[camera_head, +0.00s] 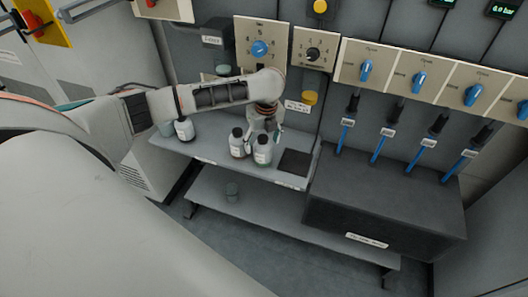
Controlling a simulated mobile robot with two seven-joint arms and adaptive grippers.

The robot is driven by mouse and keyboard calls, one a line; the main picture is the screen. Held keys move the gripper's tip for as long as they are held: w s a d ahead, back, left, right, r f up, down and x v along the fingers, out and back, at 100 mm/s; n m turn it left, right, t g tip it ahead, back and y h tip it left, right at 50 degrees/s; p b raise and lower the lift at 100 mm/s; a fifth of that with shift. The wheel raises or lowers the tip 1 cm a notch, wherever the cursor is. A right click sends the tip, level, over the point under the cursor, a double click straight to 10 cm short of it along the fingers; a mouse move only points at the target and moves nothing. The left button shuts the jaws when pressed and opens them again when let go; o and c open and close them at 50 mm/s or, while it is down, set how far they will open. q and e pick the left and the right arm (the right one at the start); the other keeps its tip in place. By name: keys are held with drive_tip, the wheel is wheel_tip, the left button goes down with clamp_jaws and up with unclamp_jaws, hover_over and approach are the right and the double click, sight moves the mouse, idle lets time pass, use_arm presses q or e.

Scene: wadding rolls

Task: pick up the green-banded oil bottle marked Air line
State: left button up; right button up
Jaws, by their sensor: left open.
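Two white bottles with dark caps stand upright side by side on the grey shelf (215,157). The right one is a green-banded bottle (263,152); its label is too small to read. The left one, a bottle with a reddish-brown band (237,145), stands close beside it. My left gripper (264,131) points down, open, just above and behind the green-banded bottle. Whether its fingers touch the bottle I cannot tell. My right gripper does not show.
Another dark-capped bottle (184,130) and a pale container stand at the shelf's left end. A dark square pad (295,161) lies right of the green-banded bottle. A large dark box (385,208) borders the shelf on the right. Control panels with blue knobs line the wall behind.

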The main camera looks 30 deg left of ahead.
sight(262, 148)
use_arm(q)
drive_tip(key=f, duration=0.1)
drive_tip(key=f+b, duration=0.1)
drive_tip(key=f, duration=0.1)
drive_tip(key=f+b, duration=0.1)
drive_tip(key=shift+w+a+f, duration=0.3)
drive_tip(key=shift+a+f, duration=0.05)
drive_tip(key=shift+r, duration=0.2)
drive_tip(key=c, duration=1.4)
